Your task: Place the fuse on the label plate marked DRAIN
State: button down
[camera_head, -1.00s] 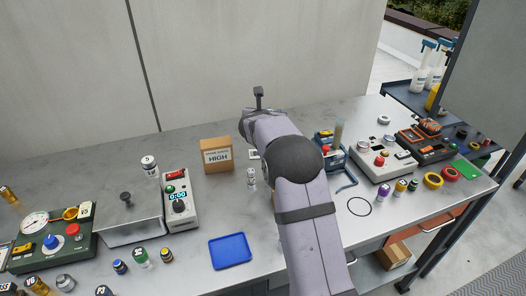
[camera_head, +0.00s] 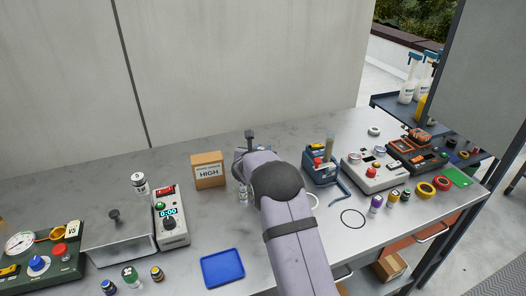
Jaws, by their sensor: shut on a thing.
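My arm reaches over the middle of the bench, and its wrist end (camera_head: 246,153) lies just right of the cardboard box. The jaws are hidden behind my arm, so I cannot see them or what they hold. I cannot make out the fuse for certain. A small clear-and-silver cylinder (camera_head: 243,195) stands on the bench just left of my forearm; I cannot tell what it is. No plate that reads DRAIN is legible; my arm covers part of the bench there.
A cardboard box marked HIGH (camera_head: 208,171) stands left of my wrist. A blue tray (camera_head: 222,268) lies in front. A blue tool holder (camera_head: 320,170) and a pale control box (camera_head: 374,172) stand at right. Bare bench lies between box and tray.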

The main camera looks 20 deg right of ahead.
jog(key=shift+f, duration=0.2)
jog(key=shift+f+b, duration=0.2)
jog(key=shift+b, duration=0.1)
jog(key=c, duration=1.6)
grip_release()
jog(key=shift+r, duration=0.1)
jog(key=shift+r+p, duration=0.15)
jog(key=shift+p, duration=0.15)
jog(key=shift+s+a, duration=0.1)
jog(key=b+v, duration=0.3)
jog(key=v, duration=0.8)
jog(key=shift+s+a+r, duration=0.1)
jog(key=shift+s+a, duration=0.1)
jog(key=shift+s, duration=0.1)
